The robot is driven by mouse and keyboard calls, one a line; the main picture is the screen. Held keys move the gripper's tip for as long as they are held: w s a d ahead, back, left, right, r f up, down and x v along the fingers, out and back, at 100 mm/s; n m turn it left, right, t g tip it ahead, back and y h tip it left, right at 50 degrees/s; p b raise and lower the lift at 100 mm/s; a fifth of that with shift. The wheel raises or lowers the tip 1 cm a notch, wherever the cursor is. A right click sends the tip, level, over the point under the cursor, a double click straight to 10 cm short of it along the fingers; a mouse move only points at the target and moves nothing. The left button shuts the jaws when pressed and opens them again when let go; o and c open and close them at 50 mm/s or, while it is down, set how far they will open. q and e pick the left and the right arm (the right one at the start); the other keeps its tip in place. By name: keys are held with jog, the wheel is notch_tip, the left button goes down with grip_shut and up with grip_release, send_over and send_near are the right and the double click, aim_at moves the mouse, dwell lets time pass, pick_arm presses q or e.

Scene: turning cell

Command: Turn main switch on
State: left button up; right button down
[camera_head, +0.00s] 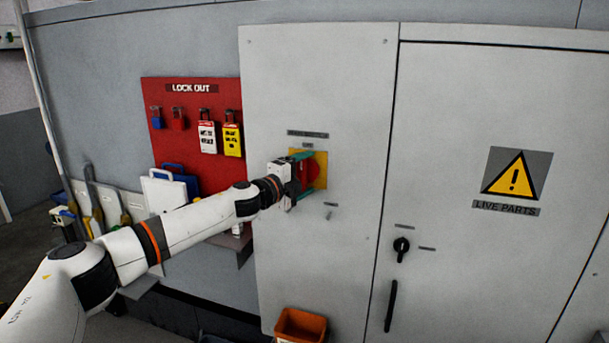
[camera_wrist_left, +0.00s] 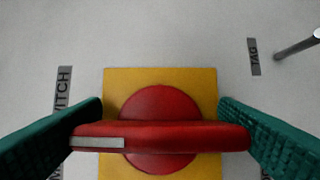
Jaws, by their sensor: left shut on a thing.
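The main switch is a red rotary handle on a yellow plate (camera_head: 321,168), mounted on the left door of the grey cabinet. In the left wrist view the red handle (camera_wrist_left: 190,136) lies across the picture, with a pale mark near its left end and the round red hub (camera_wrist_left: 160,103) behind it. The yellow plate (camera_wrist_left: 160,77) surrounds the hub. My left gripper (camera_head: 311,172) is at the switch, its green fingers at the two ends of the handle, shut on it. The arm hides part of the switch in the head view. My right gripper is not in view.
A red lockout board (camera_head: 190,100) with tags and padlocks hangs left of the cabinet. An orange bin (camera_head: 300,325) sits low in front. The right door has a small black rotary knob (camera_head: 401,245), a handle (camera_head: 391,305) and a warning sign (camera_head: 516,174). A short metal peg (camera_head: 329,213) sits below the switch.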

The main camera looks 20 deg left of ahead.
pick_arm(q)
jog(key=shift+f, duration=0.1)
dwell(0.3)
jog(key=o, duration=0.9)
jog(key=shift+c, duration=0.2)
jog(key=b+v, duration=0.2)
jog(key=v, duration=1)
jog(key=shift+b, duration=0.35)
